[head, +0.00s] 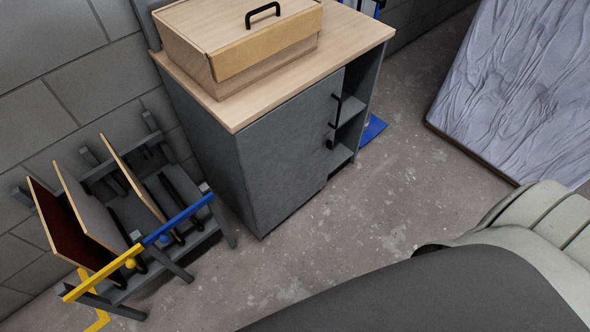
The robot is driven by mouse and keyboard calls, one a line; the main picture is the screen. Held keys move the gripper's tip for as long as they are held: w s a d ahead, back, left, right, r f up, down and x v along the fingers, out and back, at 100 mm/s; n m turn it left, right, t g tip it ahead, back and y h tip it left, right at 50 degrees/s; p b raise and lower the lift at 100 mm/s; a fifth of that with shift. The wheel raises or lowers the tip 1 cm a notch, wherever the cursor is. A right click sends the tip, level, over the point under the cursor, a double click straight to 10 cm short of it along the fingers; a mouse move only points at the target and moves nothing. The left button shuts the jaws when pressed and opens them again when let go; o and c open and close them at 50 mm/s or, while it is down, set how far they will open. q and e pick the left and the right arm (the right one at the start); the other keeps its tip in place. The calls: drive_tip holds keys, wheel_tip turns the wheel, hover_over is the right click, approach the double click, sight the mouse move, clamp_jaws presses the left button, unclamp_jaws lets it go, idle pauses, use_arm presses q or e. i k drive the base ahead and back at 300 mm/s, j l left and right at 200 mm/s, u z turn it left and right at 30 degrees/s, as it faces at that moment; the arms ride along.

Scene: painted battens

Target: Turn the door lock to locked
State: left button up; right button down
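A grey cabinet (200,127) with a pale wooden top stands in the middle of the head view. Its grey door (290,145) looks shut and fills most of the front. A black bar handle (336,111) is upright near the door's right edge. Just below it is a small black piece (330,139), which looks like the door lock. It is too small to tell which way it is turned. Neither of my grippers is in view.
A wooden box (240,40) with a black handle sits on the cabinet top. Open shelves are right of the door. A rack (190,240) with several panels and yellow and blue bars stands left. A grey crumpled sheet (520,90) is at right. The floor before the door is clear.

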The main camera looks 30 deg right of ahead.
sight(327, 143)
drive_tip(key=z, duration=1.15)
drive_tip(key=i+l, duration=0.15)
drive_tip(key=l, duration=0.2)
drive_tip(key=i+l, duration=0.1)
drive_tip(key=l, duration=0.25)
drive_tip(key=i+l, duration=0.15)
drive_tip(key=l, duration=0.15)
drive_tip(key=i+l, duration=0.15)
drive_tip(key=l, duration=0.2)
drive_tip(key=i+l, duration=0.1)
drive_tip(key=l, duration=0.25)
drive_tip(key=i+l, duration=0.15)
drive_tip(key=l, duration=0.2)
